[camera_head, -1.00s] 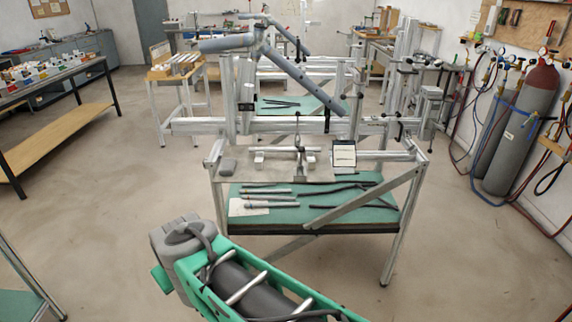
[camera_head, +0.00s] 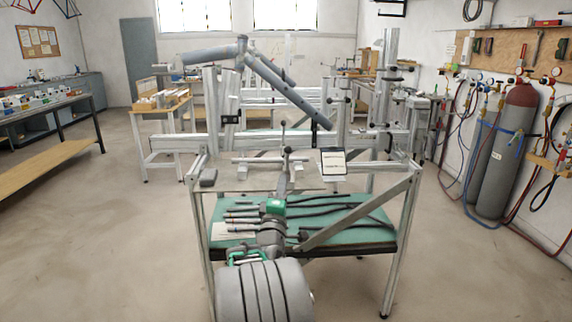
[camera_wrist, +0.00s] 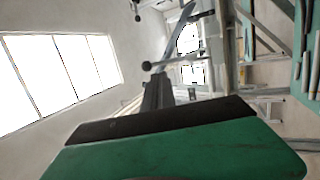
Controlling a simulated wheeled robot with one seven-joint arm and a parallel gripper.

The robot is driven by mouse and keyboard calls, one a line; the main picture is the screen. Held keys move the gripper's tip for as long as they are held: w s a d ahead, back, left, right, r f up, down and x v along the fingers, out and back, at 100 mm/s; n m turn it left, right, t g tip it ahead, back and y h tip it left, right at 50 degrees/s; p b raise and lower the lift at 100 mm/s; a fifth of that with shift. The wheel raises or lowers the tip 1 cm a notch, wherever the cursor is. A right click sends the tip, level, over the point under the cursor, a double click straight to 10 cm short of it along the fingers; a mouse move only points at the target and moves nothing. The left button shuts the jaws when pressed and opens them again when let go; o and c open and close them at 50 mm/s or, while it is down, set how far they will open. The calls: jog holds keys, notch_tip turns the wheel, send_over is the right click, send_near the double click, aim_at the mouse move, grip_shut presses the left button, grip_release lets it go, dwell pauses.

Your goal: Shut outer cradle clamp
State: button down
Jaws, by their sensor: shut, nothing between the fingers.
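A grey-blue bicycle frame (camera_head: 284,90) lies across the upright posts of an aluminium jig (camera_head: 165,143). A clamp with an upright handle (camera_head: 286,150) stands at the front middle of the jig. Dark-handled clamps (camera_head: 388,140) sit at its right end. I cannot tell which is the outer cradle clamp, or whether it is open. My gripper (camera_head: 276,206) is low in front of the jig, below the front clamp, apart from the frame. Its green and black body (camera_wrist: 180,145) fills the bottom of the wrist view. It is shut and empty. A ball-ended lever (camera_wrist: 148,66) shows beyond it.
A green-topped shelf (camera_head: 350,236) under the jig holds several tubes and rods. A dark-edged tablet or card (camera_head: 332,162) stands at the jig's front. Gas cylinders (camera_head: 502,150) and hoses line the right wall.

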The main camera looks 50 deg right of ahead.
aim_at(287, 158)
jog(key=p+x, duration=0.1)
jog(key=x, duration=0.6)
jog(key=shift+w+d, duration=0.2)
jog(key=shift+d, duration=0.05)
jog(key=shift+r, duration=0.1)
jog(key=shift+r, duration=0.1)
